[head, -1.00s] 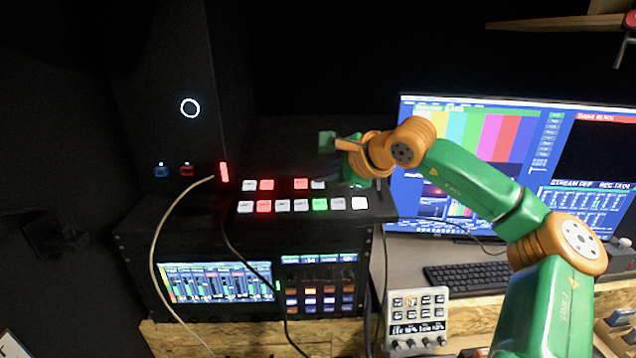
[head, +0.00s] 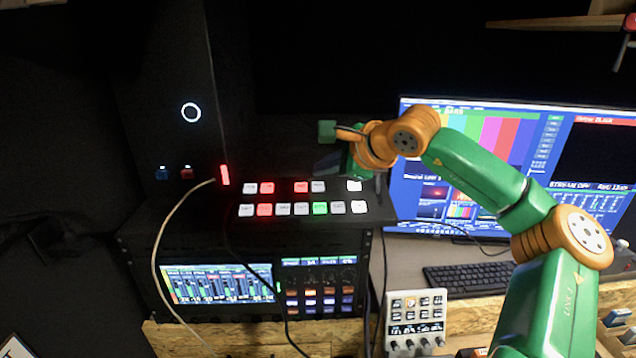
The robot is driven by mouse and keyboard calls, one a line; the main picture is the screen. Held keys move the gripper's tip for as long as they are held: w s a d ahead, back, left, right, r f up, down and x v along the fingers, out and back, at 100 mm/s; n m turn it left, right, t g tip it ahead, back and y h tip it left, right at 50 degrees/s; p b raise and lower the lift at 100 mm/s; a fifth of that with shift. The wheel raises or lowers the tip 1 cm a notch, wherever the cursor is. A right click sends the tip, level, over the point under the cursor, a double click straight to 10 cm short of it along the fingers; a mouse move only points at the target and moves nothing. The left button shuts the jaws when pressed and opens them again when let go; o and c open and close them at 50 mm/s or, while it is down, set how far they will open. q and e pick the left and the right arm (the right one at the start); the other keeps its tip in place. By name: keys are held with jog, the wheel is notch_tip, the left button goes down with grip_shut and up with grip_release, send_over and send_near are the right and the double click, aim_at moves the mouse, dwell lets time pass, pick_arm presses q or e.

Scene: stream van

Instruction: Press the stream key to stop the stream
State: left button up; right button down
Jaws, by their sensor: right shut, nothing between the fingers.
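The switcher panel (head: 290,226) lies on top of the rack, with two rows of lit keys. Most keys are white, several are red, and one key (head: 320,208) in the front row is green. A white key (head: 354,186) stands apart at the right end of the back row. The key labels are too small to read, so I cannot tell which is the stream key. My right gripper (head: 326,162) is shut and empty, above and behind the back row, apart from the keys. The monitor (head: 470,185) shows a small "STREAM OFF" text. My left gripper is out of view.
A keyboard (head: 470,276) lies on the desk at the right. A small control pad (head: 416,318) with knobs stands at the front. Cables run down the rack front (head: 262,290). A dark tower (head: 170,75) stands at the left.

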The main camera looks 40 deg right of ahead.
aim_at(325, 199)
jog(key=r, duration=0.1)
jog(key=r+p, duration=0.1)
jog(key=s+r, duration=0.1)
jog(key=r, duration=0.1)
jog(key=shift+a+p, duration=0.35)
jog(key=shift+p, duration=0.05)
jog(key=shift+w+f, duration=0.1)
